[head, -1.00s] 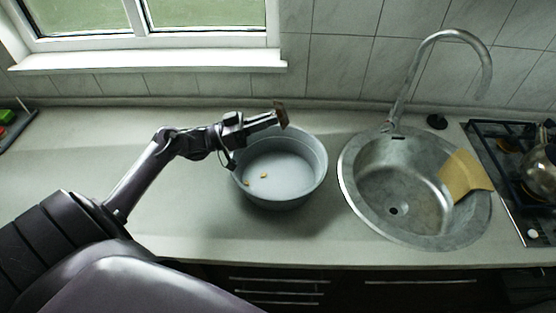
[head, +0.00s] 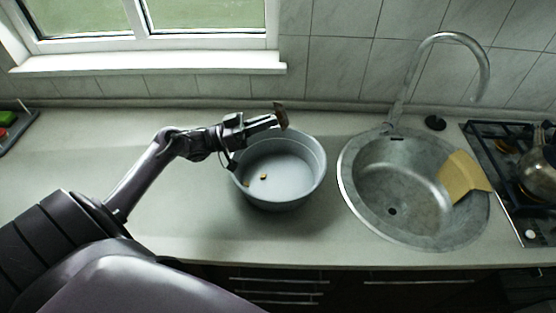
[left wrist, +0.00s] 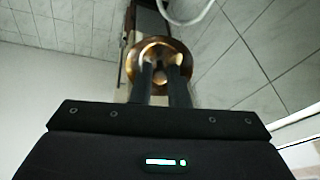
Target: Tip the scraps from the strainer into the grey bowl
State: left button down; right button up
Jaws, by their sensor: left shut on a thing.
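The grey bowl (head: 316,178) stands on the counter left of the sink. Two small yellow-orange scraps (head: 264,177) lie inside it, toward its left side. My left gripper (head: 270,121) reaches over the bowl's back rim and is shut on a small brown, copper-coloured thing, which I take to be the strainer (head: 281,113). It is tipped on edge above the rim. In the left wrist view the strainer (left wrist: 158,44) is a round coppery shape at the fingertips (left wrist: 161,70). Whether scraps are still in it I cannot tell. My right gripper is out of view.
A round steel sink (head: 362,205) with a tall tap (head: 405,80) is right of the bowl, with a yellow cloth-like piece (head: 462,176) on its right side. A hob with a metal pot (head: 540,165) is at the far right. The counter left of my arm is mostly clear.

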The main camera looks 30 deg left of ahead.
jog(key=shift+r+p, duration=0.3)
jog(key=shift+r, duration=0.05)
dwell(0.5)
